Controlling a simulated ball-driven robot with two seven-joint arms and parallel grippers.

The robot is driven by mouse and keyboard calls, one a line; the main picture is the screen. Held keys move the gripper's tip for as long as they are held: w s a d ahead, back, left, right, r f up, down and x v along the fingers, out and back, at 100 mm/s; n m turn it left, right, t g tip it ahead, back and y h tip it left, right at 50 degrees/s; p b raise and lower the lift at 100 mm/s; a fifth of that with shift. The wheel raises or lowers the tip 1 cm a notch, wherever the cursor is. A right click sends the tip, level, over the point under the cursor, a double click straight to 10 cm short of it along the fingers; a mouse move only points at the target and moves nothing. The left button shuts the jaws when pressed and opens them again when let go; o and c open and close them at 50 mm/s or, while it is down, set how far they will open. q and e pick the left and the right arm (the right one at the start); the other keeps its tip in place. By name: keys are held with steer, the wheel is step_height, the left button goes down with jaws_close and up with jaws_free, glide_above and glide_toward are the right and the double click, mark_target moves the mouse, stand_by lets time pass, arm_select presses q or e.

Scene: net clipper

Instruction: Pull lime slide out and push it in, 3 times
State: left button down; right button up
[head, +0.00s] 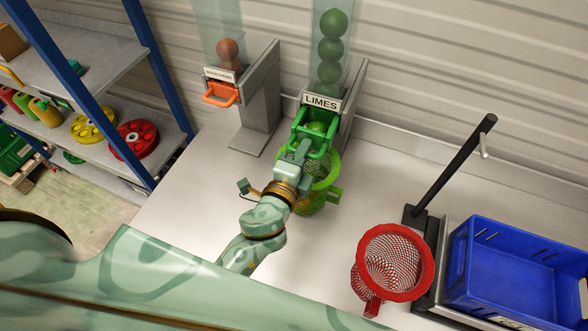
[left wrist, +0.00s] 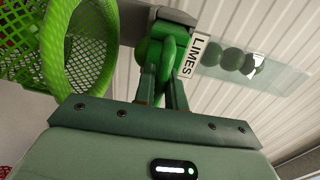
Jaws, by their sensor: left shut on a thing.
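The lime slide (head: 317,129) is a green drawer with a handle, at the front of the dispenser labelled LIMES (head: 321,102). A lime shows in the slide. More limes (head: 331,48) are stacked in the clear tube above. My left gripper (head: 298,152) is at the slide's front and shut on its green handle, which also shows between the fingers in the left wrist view (left wrist: 170,52). A green net basket (head: 318,190) is below the slide, partly hidden by my gripper. My right gripper is not in view.
A second dispenser with an orange slide (head: 221,94) stands to the left. A red net basket (head: 392,265), a black stand (head: 455,165) and a blue crate (head: 520,270) are at the right. Shelves (head: 90,75) stand at the left. The counter between is mostly clear.

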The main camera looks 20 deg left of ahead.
arm_select(q)
steer(key=s, duration=0.2)
steer(key=s+b, duration=0.1)
steer(key=s, duration=0.1)
steer(key=shift+f, duration=0.25)
stand_by(0.6)
